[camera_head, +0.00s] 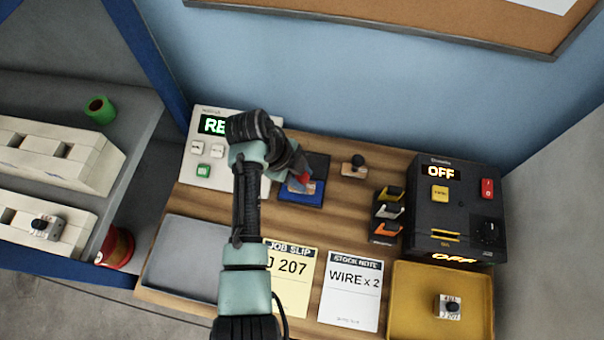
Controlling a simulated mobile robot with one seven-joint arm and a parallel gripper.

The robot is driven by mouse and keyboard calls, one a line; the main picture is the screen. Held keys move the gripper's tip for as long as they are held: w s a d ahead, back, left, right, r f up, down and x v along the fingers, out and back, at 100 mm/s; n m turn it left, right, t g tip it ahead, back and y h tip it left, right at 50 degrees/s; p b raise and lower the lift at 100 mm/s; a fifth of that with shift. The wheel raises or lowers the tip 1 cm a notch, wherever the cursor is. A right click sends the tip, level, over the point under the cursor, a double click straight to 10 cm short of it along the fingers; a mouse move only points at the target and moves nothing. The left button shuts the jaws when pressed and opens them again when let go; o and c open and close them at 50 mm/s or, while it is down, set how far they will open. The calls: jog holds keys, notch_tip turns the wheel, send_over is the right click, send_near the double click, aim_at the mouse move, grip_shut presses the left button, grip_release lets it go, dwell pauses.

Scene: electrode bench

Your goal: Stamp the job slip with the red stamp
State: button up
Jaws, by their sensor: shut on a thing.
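The job slip (291,288) is a pale yellow sheet reading "JOB SLIP" and "J 207", lying on the wooden bench. My arm covers its left edge. My gripper (303,180) is at an open blue ink pad (314,197) with a dark lid behind it. It is shut on the red stamp (305,179), of which only a small red part shows. The stamp is over the pad; I cannot tell whether it touches it.
A second stamp with a black knob (355,165) stands right of the pad. A white stock note (352,289) lies right of the slip. A grey tray (180,262), yellow tray (400,275), black control box (455,212), white panel (212,172) and small rack (387,218) surround them.

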jog(key=shift+f+b, duration=0.45)
jog(key=shift+f, duration=0.1)
dwell(1.2)
jog(key=shift+r, duration=0.1)
jog(key=shift+r+p, duration=2.95)
jog(key=shift+r, duration=0.6)
jog(key=shift+f, duration=0.1)
